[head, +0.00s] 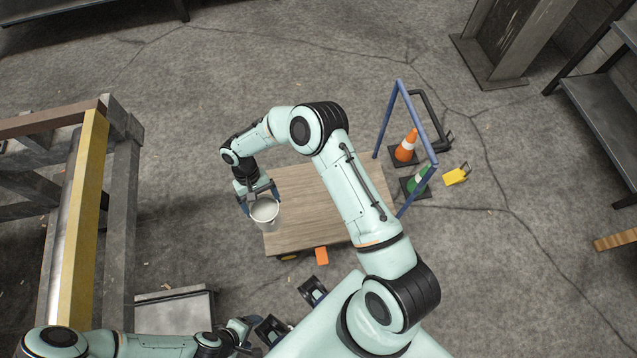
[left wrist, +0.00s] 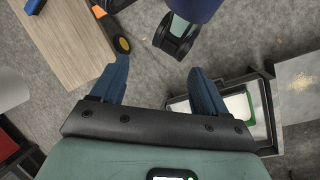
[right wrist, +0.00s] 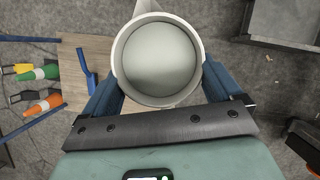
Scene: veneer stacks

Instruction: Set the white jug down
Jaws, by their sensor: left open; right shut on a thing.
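The white jug (head: 264,211) is gripped by my right gripper (head: 261,196), over the near left edge of the wooden-topped cart (head: 325,195). In the right wrist view the round jug (right wrist: 160,58) sits between the two blue fingers, its wide circular end facing the camera. Whether its base touches anything is hidden. My left gripper (left wrist: 158,72) is open and empty, low over the floor near the cart's near side and my own base.
The cart has a blue handle (head: 415,125) on its right. Orange (head: 406,148) and green (head: 419,180) cones and a yellow thing (head: 456,175) are beyond it. A metal frame with a yellow beam (head: 82,225) stands left.

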